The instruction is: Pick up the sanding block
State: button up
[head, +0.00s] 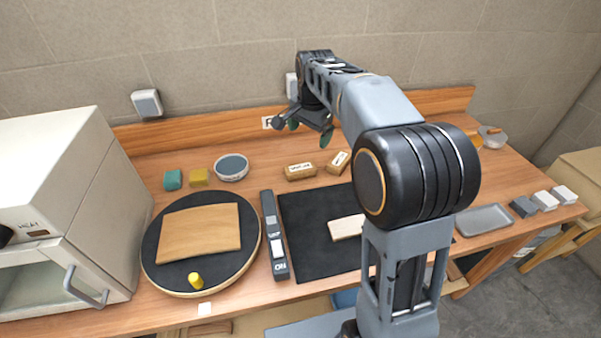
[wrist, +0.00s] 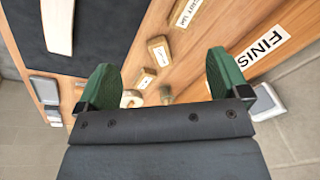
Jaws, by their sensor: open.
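No block is clearly readable as the sanding block. Candidates in the head view are two labelled tan blocks, one larger (head: 300,171) and one smaller (head: 338,162), behind the black mat, plus a teal block (head: 172,179) and a yellow block (head: 199,177) at left. A dark grey block (head: 522,207) and two pale blocks (head: 545,200) (head: 565,195) sit at the right end. My gripper (head: 310,131) is open and empty, raised near the back wall. In the wrist view, its green fingers (wrist: 160,75) are wide apart, with small tan blocks (wrist: 158,50) beyond.
A round dark board (head: 160,275) carries a curved wood sheet (head: 198,234) and a yellow knob. Beside it lie a long grey tool (head: 273,240) and a black mat (head: 310,255). A bowl (head: 231,166), grey tray (head: 482,219) and white oven (head: 70,190) also stand here.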

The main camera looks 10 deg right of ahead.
jog(key=w+f+m+g, duration=0.1)
jog(key=w+f+m, duration=0.25)
jog(key=w, duration=0.35)
jog(key=m, duration=0.3)
send_near(298, 168)
jog(key=f, duration=0.1)
jog(key=w+f, duration=0.1)
jog(key=f, duration=0.1)
jog(key=shift+d+f+m+g+b, duration=0.2)
jog(key=shift+f+m+g+b, duration=0.1)
jog(key=shift+g, duration=0.1)
jog(key=shift+a+f+p, duration=0.15)
jog(key=shift+f+p, duration=0.65)
jog(key=shift+f, duration=2.45)
jog(key=c, duration=1)
jog(key=shift+r, duration=0.1)
